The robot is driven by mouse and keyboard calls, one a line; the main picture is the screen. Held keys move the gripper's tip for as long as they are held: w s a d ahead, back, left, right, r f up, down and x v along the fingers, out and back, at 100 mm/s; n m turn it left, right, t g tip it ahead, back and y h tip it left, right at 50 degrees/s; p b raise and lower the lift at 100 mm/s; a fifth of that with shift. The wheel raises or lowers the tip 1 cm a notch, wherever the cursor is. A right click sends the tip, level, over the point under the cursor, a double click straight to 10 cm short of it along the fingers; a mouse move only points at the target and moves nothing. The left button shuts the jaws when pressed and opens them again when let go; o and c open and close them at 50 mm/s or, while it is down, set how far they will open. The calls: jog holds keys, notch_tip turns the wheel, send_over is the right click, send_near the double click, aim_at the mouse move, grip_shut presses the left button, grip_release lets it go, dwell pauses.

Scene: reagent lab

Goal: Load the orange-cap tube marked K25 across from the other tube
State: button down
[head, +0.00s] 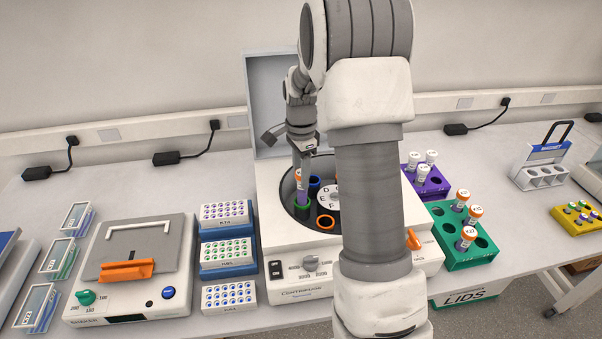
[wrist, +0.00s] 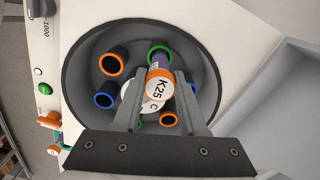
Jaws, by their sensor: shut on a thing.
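The orange-cap tube marked K25 (wrist: 158,88) is between the fingers of my gripper (wrist: 160,80), which is shut on it. In the head view the tube (head: 300,184) stands about upright, with its purple part at or just over a green-ringed holder (head: 302,210) in the centrifuge rotor. I cannot tell how far it is inside. The green ring (wrist: 158,50) shows behind the tube in the wrist view. The hub (head: 328,197) is lettered. The visible orange and blue holders look empty. No other tube shows in the rotor; my gripper hides part of it.
The centrifuge lid (head: 270,95) stands open behind the bowl. To the right, a purple rack (head: 433,186) holds white-cap tubes and a green rack (head: 455,250) holds orange-cap tubes.

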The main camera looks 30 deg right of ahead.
jog(key=shift+f+b, duration=0.45)
jog(key=shift+f, duration=0.3)
jog(key=shift+f, duration=0.1)
jog(key=shift+f+b, duration=1)
jog(key=shift+f, duration=0.3)
grip_release()
jog(key=shift+r+p, duration=2.85)
jog(key=shift+r, duration=1.2)
